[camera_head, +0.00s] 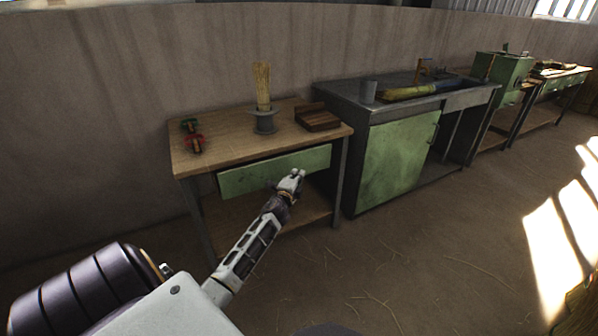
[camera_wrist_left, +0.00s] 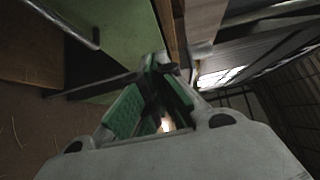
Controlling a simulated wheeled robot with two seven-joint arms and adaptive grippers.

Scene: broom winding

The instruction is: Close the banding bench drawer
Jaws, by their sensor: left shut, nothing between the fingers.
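The banding bench (camera_head: 215,160) has a wooden top and a green drawer front (camera_head: 270,172) under it. A dark gap shows between the top and the drawer front; how far the drawer stands out is hard to tell. My left gripper (camera_head: 294,178) is in front of the right part of the drawer front, shut and empty. In the left wrist view its green finger pads (camera_wrist_left: 157,68) point at the green drawer front (camera_wrist_left: 115,30), which carries a dark bar handle (camera_wrist_left: 70,24). Whether the fingertips touch the front cannot be told. My right gripper is out of view.
A green-doored sink cabinet (camera_head: 395,158) stands close on the right. The floor in front (camera_head: 420,260) is clear except for straw.

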